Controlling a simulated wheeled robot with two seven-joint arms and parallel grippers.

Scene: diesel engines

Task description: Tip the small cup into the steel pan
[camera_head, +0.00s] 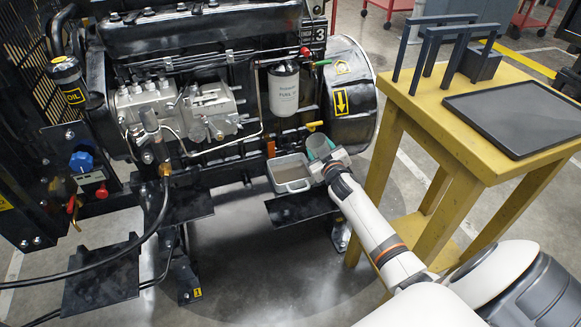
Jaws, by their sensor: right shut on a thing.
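The steel pan (291,184) is a shallow grey tray with a brownish inside. It rests on a black ledge low on the engine's front. The small cup (319,145) is grey-green and sits just right of the pan, by its right rim. My right gripper (324,163) reaches in from the lower right and is shut on the cup. The cup looks tilted, its open mouth facing up; its contents are too small to make out. The gripper hides its lower part. My left gripper is not in view.
The diesel engine (200,105) stands behind the pan, with a white filter (284,90) and a yellow-handled valve (314,126) above it. A yellow table (430,125) at right holds a black tray (520,112) and a dark rack. A black hose crosses the lower left.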

